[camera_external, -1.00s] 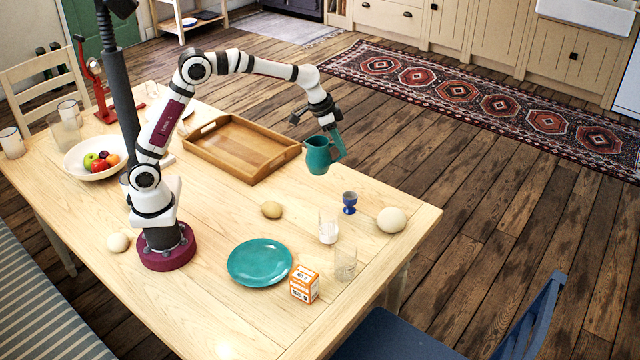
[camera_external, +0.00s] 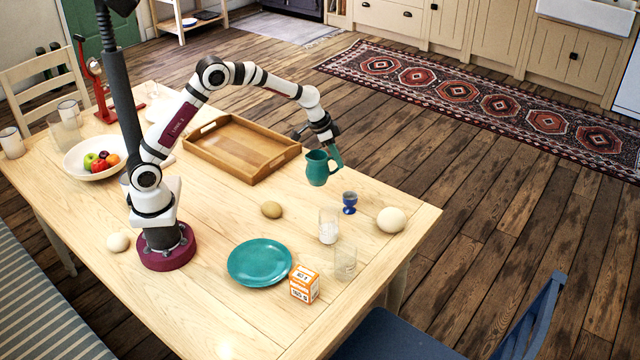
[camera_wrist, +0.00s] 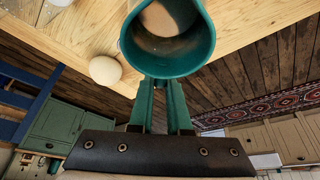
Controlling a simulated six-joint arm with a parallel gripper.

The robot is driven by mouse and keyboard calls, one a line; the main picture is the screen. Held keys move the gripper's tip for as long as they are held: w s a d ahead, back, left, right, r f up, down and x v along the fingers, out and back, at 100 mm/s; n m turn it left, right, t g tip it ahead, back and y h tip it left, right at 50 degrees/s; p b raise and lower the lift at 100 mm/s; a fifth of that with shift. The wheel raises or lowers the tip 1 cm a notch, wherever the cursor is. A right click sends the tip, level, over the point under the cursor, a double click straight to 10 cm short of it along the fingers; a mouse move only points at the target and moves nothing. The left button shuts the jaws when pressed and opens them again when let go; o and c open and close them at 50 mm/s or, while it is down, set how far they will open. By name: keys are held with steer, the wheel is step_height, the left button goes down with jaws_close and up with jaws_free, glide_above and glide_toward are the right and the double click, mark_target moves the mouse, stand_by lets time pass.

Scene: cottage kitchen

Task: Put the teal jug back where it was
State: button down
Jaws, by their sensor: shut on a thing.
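The teal jug (camera_external: 317,169) is upright in the external view, by the far edge of the table, right of the wooden tray. My gripper (camera_external: 334,150) is shut on it at its right side, where the handle is. The jug looks held a little above the tabletop, though the exact gap is hard to tell. In the wrist view the jug (camera_wrist: 168,50) shows its round open mouth at the top, with my gripper's fingers (camera_wrist: 160,105) closed just below it. The handle is mostly hidden there by the fingers.
A wooden tray (camera_external: 193,150) lies left of the jug. A blue egg cup (camera_external: 349,203), a large pale egg-shaped object (camera_external: 391,220), a glass with white contents (camera_external: 328,227) and a brown egg-shaped object (camera_external: 271,209) stand nearer. A teal plate (camera_external: 235,275) and an orange box (camera_external: 305,285) are farther forward.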

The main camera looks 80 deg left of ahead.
steer(key=shift+w+a+f, duration=0.15)
steer(key=shift+a+f, duration=0.9)
steer(key=shift+f, duration=0.25)
steer(key=shift+w+a+f, duration=0.1)
steer(key=shift+a+f, duration=0.95)
steer(key=shift+f, duration=0.25)
steer(key=shift+w+a+f, duration=0.15)
steer(key=shift+a+f, duration=0.9)
steer(key=shift+f, duration=0.25)
steer(key=shift+f, duration=0.1)
steer(key=c, duration=0.9)
jaws_free()
steer(key=shift+o, duration=0.2)
